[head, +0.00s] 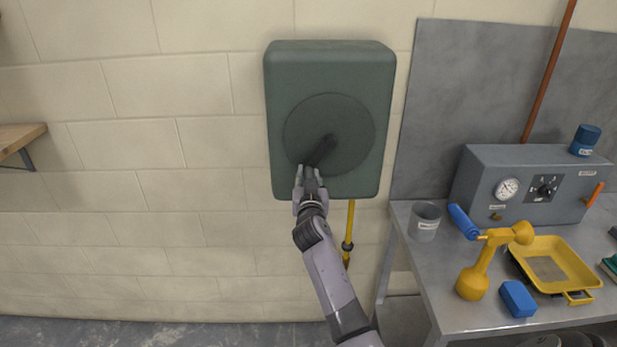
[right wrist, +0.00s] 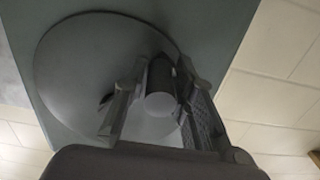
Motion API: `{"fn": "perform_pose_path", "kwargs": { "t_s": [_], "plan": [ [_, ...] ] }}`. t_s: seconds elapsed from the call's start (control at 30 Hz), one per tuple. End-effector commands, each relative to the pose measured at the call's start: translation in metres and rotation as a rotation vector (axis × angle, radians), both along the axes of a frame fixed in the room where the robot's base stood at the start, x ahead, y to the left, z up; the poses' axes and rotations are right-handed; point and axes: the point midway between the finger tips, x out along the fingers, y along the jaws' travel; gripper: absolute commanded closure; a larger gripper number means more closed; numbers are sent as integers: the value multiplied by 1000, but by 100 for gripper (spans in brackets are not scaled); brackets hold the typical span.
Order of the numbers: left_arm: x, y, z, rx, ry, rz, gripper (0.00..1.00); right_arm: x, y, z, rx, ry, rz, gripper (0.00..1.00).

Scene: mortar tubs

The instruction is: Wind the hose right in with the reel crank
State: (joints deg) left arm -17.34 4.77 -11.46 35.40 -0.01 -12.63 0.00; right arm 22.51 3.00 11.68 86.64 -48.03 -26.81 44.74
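The hose reel (head: 284,85) is a dark green box on the block wall, with a round grey disc (head: 352,112) on its front. The dark crank (head: 322,150) slants from the disc's hub down and left to its handle. My right gripper (head: 311,179) is at the handle, its fingers on either side. In the right wrist view the fingers close on the round grey crank handle (right wrist: 161,103). A short length of yellow hose (head: 350,218) hangs below the box, with a dark fitting (head: 347,245) near its lower end. My left gripper is not in view.
A wooden shelf (head: 18,137) is at the left. The wall between is clear.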

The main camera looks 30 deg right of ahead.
Motion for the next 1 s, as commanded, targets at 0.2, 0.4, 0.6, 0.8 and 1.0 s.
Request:
{"fn": "perform_pose_path", "kwargs": {
  "t_s": [0.2,0.4,0.6,0.8,1.0],
  "plan": [
    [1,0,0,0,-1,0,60,0,0,0,0,0,0,92],
    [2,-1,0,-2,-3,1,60,0,0,0,-1,-1,0,100],
    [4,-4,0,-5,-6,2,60,0,0,1,-1,-1,0,100],
    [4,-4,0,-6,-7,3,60,0,0,1,-1,-2,0,100],
    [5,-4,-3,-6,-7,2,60,1,1,2,17,-13,0,100]
  ]
}}
